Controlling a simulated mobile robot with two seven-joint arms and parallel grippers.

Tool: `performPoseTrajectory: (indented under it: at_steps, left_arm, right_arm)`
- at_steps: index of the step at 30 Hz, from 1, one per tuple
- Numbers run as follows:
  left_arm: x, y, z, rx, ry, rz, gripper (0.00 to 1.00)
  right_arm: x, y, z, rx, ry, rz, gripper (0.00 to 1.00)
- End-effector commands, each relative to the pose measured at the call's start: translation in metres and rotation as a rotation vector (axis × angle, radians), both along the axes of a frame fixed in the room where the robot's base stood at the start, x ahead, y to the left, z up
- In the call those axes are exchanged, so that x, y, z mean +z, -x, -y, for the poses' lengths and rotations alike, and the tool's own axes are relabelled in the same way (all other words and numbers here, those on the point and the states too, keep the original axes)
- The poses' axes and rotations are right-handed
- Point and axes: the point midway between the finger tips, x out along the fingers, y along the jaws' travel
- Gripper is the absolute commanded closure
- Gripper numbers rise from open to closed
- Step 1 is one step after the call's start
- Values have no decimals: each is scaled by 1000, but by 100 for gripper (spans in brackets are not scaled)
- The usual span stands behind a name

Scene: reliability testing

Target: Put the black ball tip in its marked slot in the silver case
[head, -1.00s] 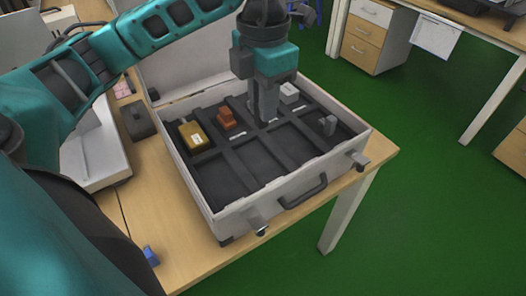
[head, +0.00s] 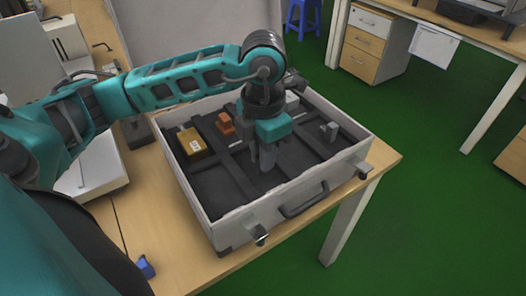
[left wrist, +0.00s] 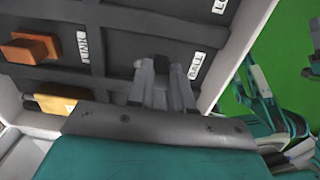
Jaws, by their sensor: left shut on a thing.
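The open silver case (head: 232,232) stands on the wooden desk, with its lid up behind it and a black tray of compartments inside. My left gripper (head: 267,165) points down over the middle of the tray. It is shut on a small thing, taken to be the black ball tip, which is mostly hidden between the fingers. In the left wrist view the fingertips (left wrist: 162,72) are close together near a white printed label (left wrist: 195,65) on the dark tray. I cannot tell whether the held thing touches the tray. My right gripper is not in view.
The tray holds a yellow box (head: 191,143), an orange part (head: 225,123), a pale block (head: 291,98) and a small grey piece (head: 330,130). The case walls and dividers stand around the gripper. A blue object (head: 146,266) lies on the desk at the front left.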

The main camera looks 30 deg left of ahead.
Motion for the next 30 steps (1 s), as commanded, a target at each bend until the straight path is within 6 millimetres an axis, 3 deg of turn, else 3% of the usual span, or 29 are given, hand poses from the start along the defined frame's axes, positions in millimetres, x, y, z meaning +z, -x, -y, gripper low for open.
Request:
performPoseTrajectory:
  at_steps: [4,5,12,23,30]
  left_arm:
    - [-5,0,0,0,0,0,100]
    - [-3,0,0,0,0,0,77]
    - [-3,0,0,0,0,0,54]
    - [5,0,0,0,0,1,54]
    - [53,-1,1,-1,1,6,54]
  right_arm:
    - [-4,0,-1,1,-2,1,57]
    - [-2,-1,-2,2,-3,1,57]
    - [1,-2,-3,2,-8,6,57]
    - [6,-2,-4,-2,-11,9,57]
    - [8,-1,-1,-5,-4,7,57]
